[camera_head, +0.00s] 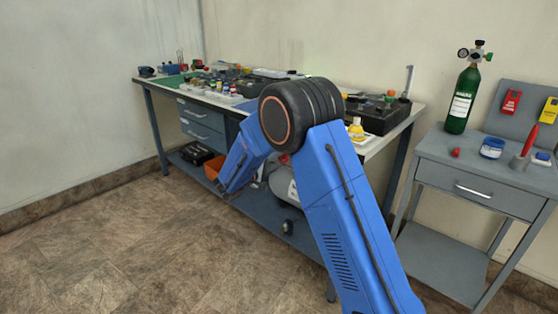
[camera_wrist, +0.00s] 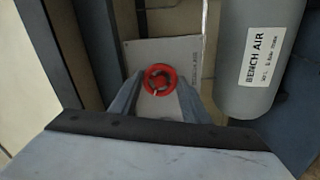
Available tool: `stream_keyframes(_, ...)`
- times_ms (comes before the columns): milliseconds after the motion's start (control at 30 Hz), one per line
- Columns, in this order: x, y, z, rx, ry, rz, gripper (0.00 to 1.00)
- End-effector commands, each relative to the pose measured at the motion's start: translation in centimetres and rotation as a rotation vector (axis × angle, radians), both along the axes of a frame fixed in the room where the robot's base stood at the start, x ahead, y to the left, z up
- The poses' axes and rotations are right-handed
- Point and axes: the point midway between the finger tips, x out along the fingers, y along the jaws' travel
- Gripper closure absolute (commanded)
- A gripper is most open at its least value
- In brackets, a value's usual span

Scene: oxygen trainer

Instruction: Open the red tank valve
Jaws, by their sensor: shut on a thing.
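The red valve (camera_wrist: 160,70) is a small round handwheel. The wheel's turn position cannot be told. A grey tank (camera_wrist: 262,60) labelled "BENCH AIR" lies close to the right of the wheel. In the head view, my arm reaches to the bench's lower shelf and hides most of this area; the valve does not show there.
The long workbench (camera_head: 225,98) carries many small items above my reach. An orange bin (camera_head: 214,167) and a black case (camera_head: 197,152) are on its lower shelf. A side table (camera_head: 480,165) with a green cylinder (camera_head: 462,100) stands right. The floor at left is clear.

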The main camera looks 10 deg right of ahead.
Motion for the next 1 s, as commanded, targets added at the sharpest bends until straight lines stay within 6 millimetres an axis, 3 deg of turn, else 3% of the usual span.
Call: stream_keyframes(1000,0.00,0.16,-0.12,-0.566,0.780,0.004,0.80)
